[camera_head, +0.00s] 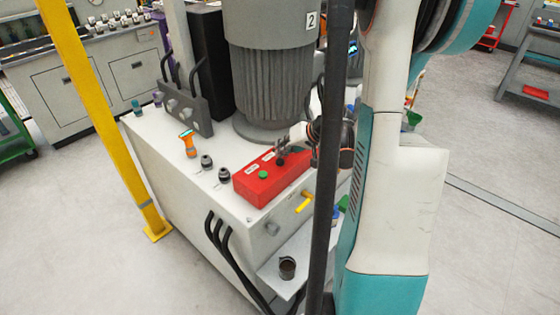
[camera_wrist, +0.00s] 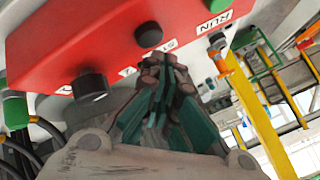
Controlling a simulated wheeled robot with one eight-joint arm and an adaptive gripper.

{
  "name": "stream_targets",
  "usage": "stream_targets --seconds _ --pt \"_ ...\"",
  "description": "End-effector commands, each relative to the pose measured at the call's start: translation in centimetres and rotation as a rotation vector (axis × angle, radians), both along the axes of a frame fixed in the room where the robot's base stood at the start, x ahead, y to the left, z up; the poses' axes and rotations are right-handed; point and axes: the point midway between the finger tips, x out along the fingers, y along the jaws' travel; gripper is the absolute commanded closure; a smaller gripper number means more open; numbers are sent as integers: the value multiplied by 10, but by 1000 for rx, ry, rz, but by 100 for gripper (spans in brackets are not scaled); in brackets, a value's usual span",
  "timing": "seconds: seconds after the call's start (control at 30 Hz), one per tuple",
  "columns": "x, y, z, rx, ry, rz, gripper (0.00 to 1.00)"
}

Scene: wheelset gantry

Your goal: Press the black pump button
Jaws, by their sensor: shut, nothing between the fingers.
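The red control box (camera_head: 262,188) sits on the white cabinet top, with a green button (camera_head: 263,174) on it. The black button (camera_head: 280,161) is farther right on the box, close under my gripper (camera_head: 283,145). In the wrist view, the black button (camera_wrist: 148,34) stands on the red face (camera_wrist: 75,38), with the green button (camera_wrist: 216,5) near a RUN label. My gripper (camera_wrist: 165,68) is shut and empty, its fingertips close to the black button. I cannot tell whether they touch it. The fingers partly cover a white label.
A black knob (camera_wrist: 90,87) is left of my fingers in the wrist view. A large grey motor (camera_head: 270,75) stands behind the box. An orange-handled fitting (camera_head: 188,142) and a yellow lever (camera_head: 305,203) are nearby. A yellow post (camera_head: 105,120) stands left.

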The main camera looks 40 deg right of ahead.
Motion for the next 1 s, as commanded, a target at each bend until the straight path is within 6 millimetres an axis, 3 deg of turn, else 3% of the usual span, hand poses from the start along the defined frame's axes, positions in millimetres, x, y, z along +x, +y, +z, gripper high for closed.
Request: stream_targets --seconds 1.0 --pt "0 0 -12 0 0 0 100"
